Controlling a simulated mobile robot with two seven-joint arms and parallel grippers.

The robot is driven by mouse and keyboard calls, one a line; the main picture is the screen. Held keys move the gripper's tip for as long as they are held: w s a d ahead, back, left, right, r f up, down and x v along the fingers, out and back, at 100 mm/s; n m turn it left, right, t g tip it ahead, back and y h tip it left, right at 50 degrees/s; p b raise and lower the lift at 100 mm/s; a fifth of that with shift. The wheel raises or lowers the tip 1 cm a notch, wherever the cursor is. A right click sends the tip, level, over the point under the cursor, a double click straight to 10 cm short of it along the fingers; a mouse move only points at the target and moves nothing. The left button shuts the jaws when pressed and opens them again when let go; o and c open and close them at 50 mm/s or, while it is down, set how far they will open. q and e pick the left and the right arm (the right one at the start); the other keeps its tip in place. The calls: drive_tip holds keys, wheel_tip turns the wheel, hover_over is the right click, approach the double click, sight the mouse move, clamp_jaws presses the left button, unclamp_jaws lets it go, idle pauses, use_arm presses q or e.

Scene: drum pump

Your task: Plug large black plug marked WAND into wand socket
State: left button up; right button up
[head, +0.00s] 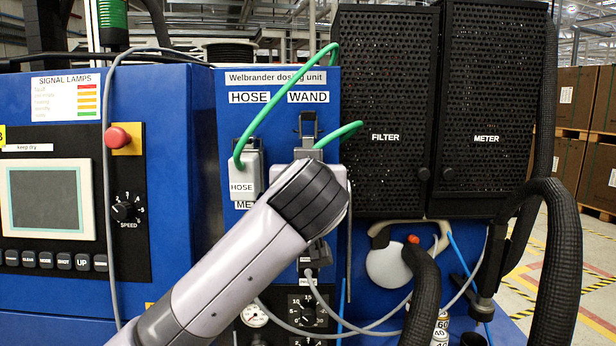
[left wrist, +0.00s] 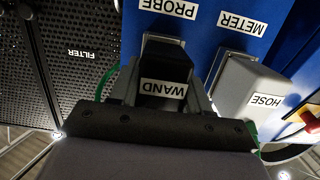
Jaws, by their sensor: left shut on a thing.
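The black plug marked WAND (left wrist: 165,72) shows in the left wrist view, between the fingers of my left gripper (left wrist: 160,90), which is shut on it. It is close to the blue panel; I cannot tell whether it touches or sits in the socket. A green cable (head: 340,133) runs behind my wrist there. My right gripper is not in view.
The grey HOSE plug (head: 245,172) is left of the wand socket, with a green cable looping over. Black mesh FILTER (head: 386,110) and METER (head: 487,110) boxes stand close on the right. Below are a dial (head: 307,310) and loose grey cables.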

use_arm(q)
drive_tip(key=shift+w+r, duration=0.1)
drive_tip(key=shift+w, duration=0.15)
idle(0.7)
drive_tip(key=o, duration=1.3)
drive_tip(key=shift+w, duration=0.1)
drive_tip(key=shift+c, duration=0.2)
drive_tip(key=shift+s, duration=1.4)
drive_tip(key=s+r+b, duration=0.1)
drive_tip(key=s, duration=0.5)
drive_tip(key=shift+b, duration=0.3)
drive_tip(key=shift+s, duration=0.1)
